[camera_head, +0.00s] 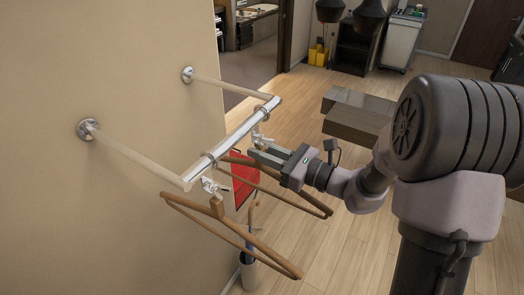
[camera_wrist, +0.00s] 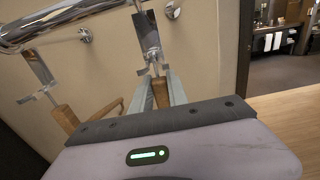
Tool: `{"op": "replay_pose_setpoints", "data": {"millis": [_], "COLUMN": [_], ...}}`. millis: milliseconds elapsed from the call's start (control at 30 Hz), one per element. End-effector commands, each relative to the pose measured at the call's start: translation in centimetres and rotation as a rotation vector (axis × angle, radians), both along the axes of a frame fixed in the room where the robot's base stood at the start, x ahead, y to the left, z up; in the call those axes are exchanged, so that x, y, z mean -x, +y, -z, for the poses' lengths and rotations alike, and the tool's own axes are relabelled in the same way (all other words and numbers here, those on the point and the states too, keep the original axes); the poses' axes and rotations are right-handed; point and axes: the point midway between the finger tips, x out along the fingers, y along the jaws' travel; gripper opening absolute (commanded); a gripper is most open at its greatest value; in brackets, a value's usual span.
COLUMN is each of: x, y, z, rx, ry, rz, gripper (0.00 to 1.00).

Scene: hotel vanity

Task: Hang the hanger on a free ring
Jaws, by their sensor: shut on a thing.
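A chrome rail (camera_head: 240,135) carries rings. My gripper (camera_head: 268,155) is shut on a wooden hanger (camera_head: 290,200) near the rail's far half. In the wrist view my gripper (camera_wrist: 162,95) has its fingers on either side of this hanger's wooden neck (camera_wrist: 160,93). Its metal top (camera_wrist: 148,38) is upright at the rail, just below the far ring (camera_head: 262,112). I cannot tell whether it is linked to that ring. A second wooden hanger (camera_head: 235,235) hangs from the near ring (camera_head: 207,158); it also shows in the wrist view (camera_wrist: 64,118).
Two pale bars (camera_head: 135,155) join the rail to the beige wall (camera_head: 100,50) at the left. A brown block-like bench (camera_head: 355,115) is behind my arm. Wooden floor lies open around.

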Motion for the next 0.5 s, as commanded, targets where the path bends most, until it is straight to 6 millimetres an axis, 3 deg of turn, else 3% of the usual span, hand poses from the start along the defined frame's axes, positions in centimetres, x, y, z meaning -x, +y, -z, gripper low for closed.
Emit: {"op": "replay_pose_setpoints", "data": {"millis": [500], "x": [-0.01], "y": [0.00], "z": [0.65], "rx": [0.000], "ry": [0.000], "rz": [0.000], "gripper": [0.00]}}
